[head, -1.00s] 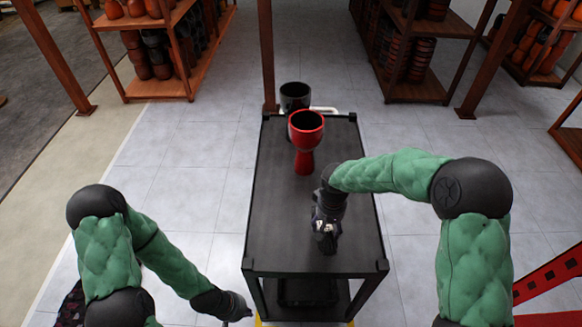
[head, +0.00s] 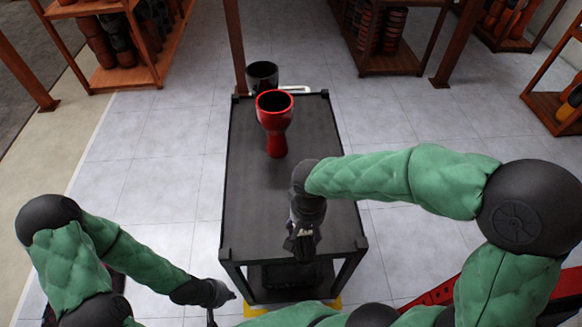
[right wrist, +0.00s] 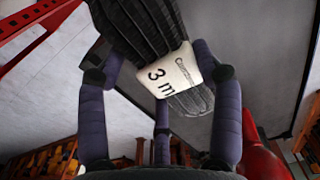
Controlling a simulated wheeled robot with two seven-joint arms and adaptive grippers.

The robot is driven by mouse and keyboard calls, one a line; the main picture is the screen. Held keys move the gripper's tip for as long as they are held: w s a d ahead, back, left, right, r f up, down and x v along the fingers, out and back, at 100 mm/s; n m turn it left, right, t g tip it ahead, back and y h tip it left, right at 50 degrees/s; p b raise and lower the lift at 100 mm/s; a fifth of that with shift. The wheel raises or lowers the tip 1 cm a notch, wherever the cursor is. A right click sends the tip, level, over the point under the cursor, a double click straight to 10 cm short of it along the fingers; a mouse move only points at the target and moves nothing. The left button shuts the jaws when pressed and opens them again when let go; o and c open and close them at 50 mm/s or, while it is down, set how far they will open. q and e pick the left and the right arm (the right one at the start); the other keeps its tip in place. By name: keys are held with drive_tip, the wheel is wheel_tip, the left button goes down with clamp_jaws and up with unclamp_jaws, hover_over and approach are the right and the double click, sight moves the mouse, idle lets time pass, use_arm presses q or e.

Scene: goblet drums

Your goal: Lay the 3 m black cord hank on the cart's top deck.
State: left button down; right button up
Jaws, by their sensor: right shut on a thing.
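The black cord hank (right wrist: 185,98) has a white band marked "3 m" in the right wrist view. My right gripper (right wrist: 165,85) is shut on it, with its fingers on both sides of the band. In the head view my right gripper (head: 302,250) hangs over the near part of the cart's black top deck (head: 255,200); the hank is dark and hard to make out there. I cannot tell whether the hank touches the deck. My left gripper (head: 222,300) is low, left of the cart's near end; its fingers are too small to judge.
A red goblet drum (head: 275,118) stands on the far part of the deck. A black goblet drum (head: 262,76) is behind it, near the far edge. The deck's left side and middle are clear. Shelves of drums (head: 110,50) stand beyond the cart, and a red frame (head: 440,292) is at right.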

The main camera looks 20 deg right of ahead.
drive_tip(key=w+d+f, duration=0.1)
drive_tip(key=w, duration=0.1)
drive_tip(key=w+d+f, duration=0.1)
drive_tip(key=w, duration=0.1)
drive_tip(key=w+d+f+b, duration=0.1)
drive_tip(key=w+f, duration=0.1)
drive_tip(key=w, duration=0.1)
drive_tip(key=shift+w+d, duration=0.1)
drive_tip(key=shift+d, duration=0.25)
drive_tip(key=w+f, duration=0.1)
drive_tip(key=w+d+f, duration=0.1)
drive_tip(key=w+f, duration=0.1)
drive_tip(key=w+d+f+b, duration=0.1)
drive_tip(key=f, duration=0.1)
drive_tip(key=shift+w, duration=0.15)
drive_tip(key=shift+w+d+f, duration=0.15)
drive_tip(key=shift+w+f, duration=0.05)
drive_tip(key=shift+f, duration=0.1)
drive_tip(key=shift+w+d+f+b, duration=0.15)
drive_tip(key=shift+f+b, duration=0.45)
drive_tip(key=shift+f, duration=1.05)
drive_tip(key=shift+f, duration=0.1)
drive_tip(key=shift+f, duration=0.1)
drive_tip(key=o, duration=1.2)
drive_tip(key=shift+c, duration=0.2)
